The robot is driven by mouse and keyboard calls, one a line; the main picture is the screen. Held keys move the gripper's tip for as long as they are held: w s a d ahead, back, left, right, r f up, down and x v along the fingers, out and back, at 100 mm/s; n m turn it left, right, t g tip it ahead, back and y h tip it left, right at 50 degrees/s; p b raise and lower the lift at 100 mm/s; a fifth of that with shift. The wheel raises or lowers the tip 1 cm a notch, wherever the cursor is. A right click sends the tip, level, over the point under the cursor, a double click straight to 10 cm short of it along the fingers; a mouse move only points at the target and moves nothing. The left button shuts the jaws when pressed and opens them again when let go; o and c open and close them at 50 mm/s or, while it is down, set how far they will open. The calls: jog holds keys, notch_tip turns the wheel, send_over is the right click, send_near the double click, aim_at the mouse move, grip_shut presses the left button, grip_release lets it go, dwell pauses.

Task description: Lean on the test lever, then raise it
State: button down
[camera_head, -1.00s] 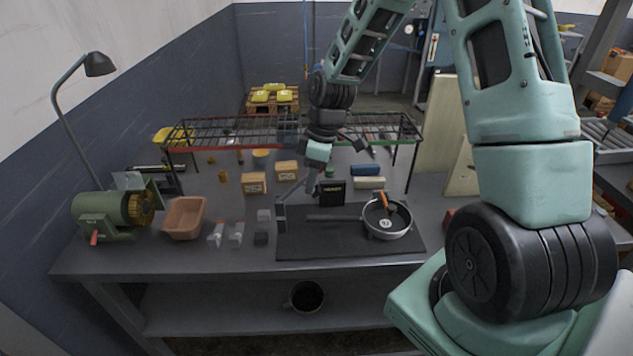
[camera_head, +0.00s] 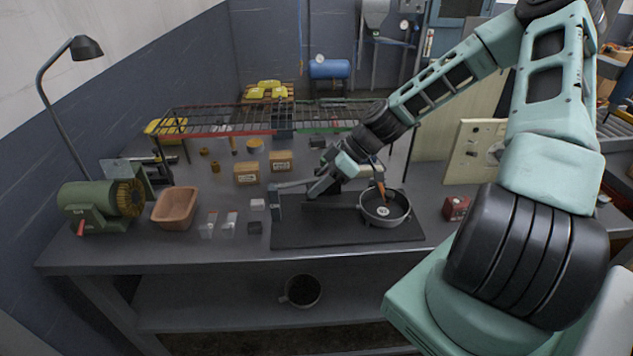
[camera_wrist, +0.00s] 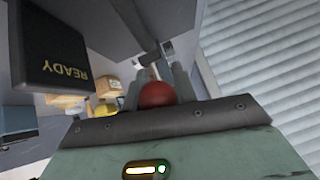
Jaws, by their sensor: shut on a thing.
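The test lever (camera_head: 292,185) is a grey bar running right from a short upright post (camera_head: 276,206) at the left end of a black mat (camera_head: 290,236). It looks near level, slightly raised toward my gripper. My gripper (camera_head: 315,191) comes down slanted from the upper right to the lever's right end. In the wrist view my gripper (camera_wrist: 153,88) is shut on a red ball knob (camera_wrist: 157,94) between its fingers. The fingers hide part of the knob. The black READY block (camera_wrist: 55,57) stands close by in the wrist view; my wrist hides it in the head view.
A pan (camera_head: 383,214) with an orange-brown upright piece (camera_head: 380,186) sits on the mat, right of my gripper. A wire rack (camera_head: 265,120) spans the back. An orange tray (camera_head: 175,208) and green grinder (camera_head: 92,207) stand left. The table's front left is clear.

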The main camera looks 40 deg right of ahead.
jog(key=shift+s+f, duration=0.15)
jog(key=shift+f, duration=0.45)
jog(key=c, duration=1.1)
grip_release()
jog(key=shift+r, duration=0.1)
jog(key=shift+d+r, duration=0.1)
jog(key=shift+r, duration=0.05)
jog(key=b+v, duration=0.1)
jog(key=v, duration=1.6)
jog(key=shift+b, duration=0.35)
